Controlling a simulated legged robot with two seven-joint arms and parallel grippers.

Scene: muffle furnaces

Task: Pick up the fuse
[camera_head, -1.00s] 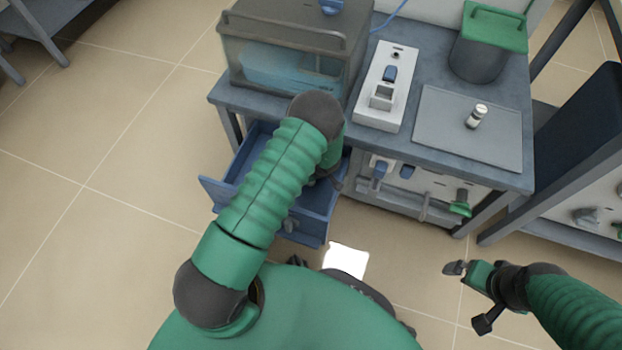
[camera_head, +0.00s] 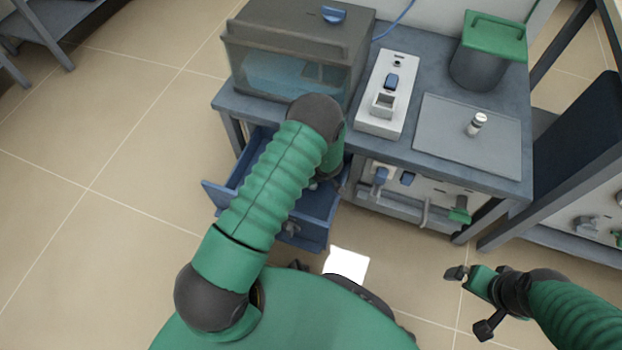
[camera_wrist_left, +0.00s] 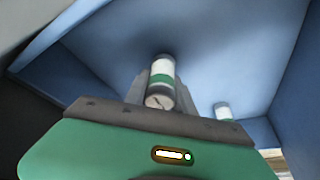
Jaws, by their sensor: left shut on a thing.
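In the left wrist view a white cylindrical fuse with a green band and metal ends (camera_wrist_left: 161,75) is between the fingers of my left gripper (camera_wrist_left: 160,92), which is shut on it. The gripper is inside the open blue drawer (camera_head: 310,232); in the head view my left arm hides the fingers and this fuse. A second fuse (camera_wrist_left: 222,111) lies in the drawer to the right, apart from the gripper.
The bench holds a glass-fronted tank (camera_head: 295,60), a white box with a blue switch and a socket (camera_head: 388,95), a grey plate (camera_head: 440,150) and a grey bin with a green lid (camera_head: 480,65). Drawer walls surround the left gripper closely.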

